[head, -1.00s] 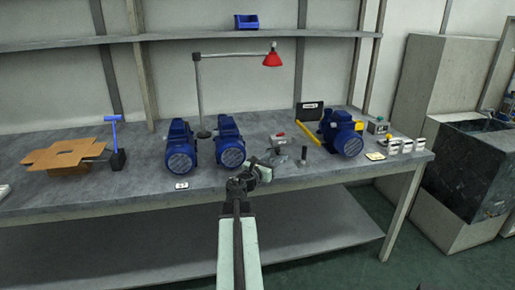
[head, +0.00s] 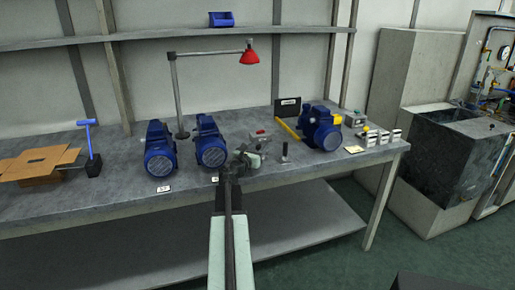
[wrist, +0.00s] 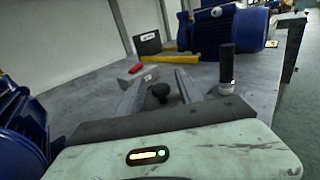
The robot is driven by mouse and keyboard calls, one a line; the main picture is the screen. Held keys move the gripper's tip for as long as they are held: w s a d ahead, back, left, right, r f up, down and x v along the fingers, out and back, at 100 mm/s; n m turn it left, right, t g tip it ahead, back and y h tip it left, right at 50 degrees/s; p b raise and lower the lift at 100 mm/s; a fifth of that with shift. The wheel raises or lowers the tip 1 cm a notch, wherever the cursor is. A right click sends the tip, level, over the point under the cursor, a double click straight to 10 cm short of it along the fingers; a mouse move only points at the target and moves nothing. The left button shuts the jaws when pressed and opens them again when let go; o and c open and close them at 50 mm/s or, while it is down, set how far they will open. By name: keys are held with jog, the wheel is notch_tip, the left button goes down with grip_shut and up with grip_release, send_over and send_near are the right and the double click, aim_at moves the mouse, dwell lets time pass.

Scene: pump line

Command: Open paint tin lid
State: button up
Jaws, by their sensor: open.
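I cannot make out a paint tin or its lid in either view. My gripper (head: 249,158) is over the front middle of the bench in the head view, just right of the second blue motor. In the wrist view my gripper (wrist: 160,82) is open, its two grey fingers reaching forward and apart. A small black knob (wrist: 160,92) shows between the fingers; I cannot tell whether they touch it. An upright black handle (wrist: 227,63) on a grey base stands right of the fingers, and shows in the head view (head: 285,150).
Two blue motors (head: 160,155) (head: 211,148) stand left of my gripper and a third (head: 322,130) to its right. A small red-topped item (wrist: 136,68) lies beyond the fingers. A cardboard box (head: 38,168), a red lamp (head: 249,57) and white boxes (head: 385,138) are also there.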

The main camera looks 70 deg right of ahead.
grip_shut()
jog(key=shift+a, duration=0.1)
dwell(1.2)
